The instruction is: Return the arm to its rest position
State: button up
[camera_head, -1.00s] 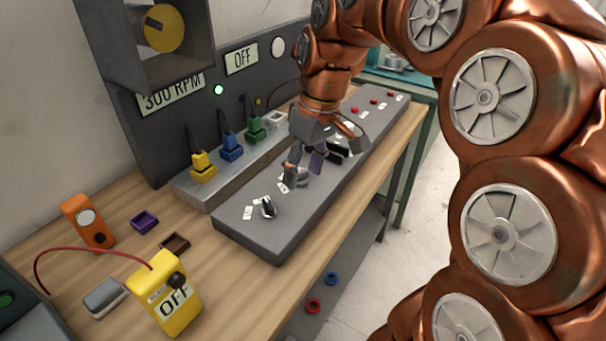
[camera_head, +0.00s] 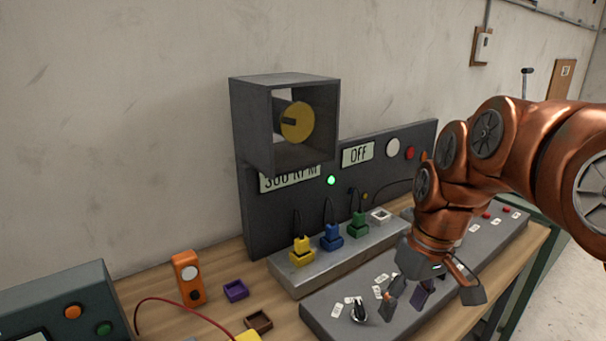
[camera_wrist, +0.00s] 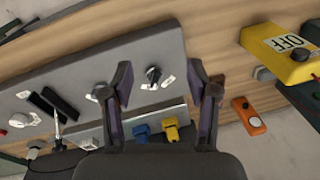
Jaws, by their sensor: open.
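My copper-coloured arm comes in from the right in the head view, with my gripper (camera_head: 425,296) pointing down over the grey control console (camera_head: 335,302). The gripper is open, with nothing between its fingers. In the wrist view its two dark fingers (camera_wrist: 160,85) are apart. A black knob (camera_wrist: 153,74) on the console shows between them, below the gripper. A dark knob (camera_head: 358,310) stands at the console's left end in the head view, just left of the fingers. I cannot tell the exact height of the fingertips above the console.
A grey panel (camera_head: 275,225) with a boxed yellow disc (camera_head: 297,122) stands behind. Yellow (camera_head: 302,251), blue (camera_head: 332,238) and green (camera_head: 358,226) plugs sit on a strip. A yellow OFF box (camera_wrist: 285,52) shows too.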

jog(key=s+a+f+m+g+p, duration=0.1)
jog(key=s+f, duration=0.2)
jog(key=s, duration=0.6)
jog(key=s+a+f+m+g+h+p, duration=0.1)
jog(key=s+f, duration=0.3)
jog(key=s, duration=0.5)
jog(key=shift+m+h+p, duration=0.3)
jog(key=shift+m+p, duration=0.1)
jog(key=shift+m, duration=0.4)
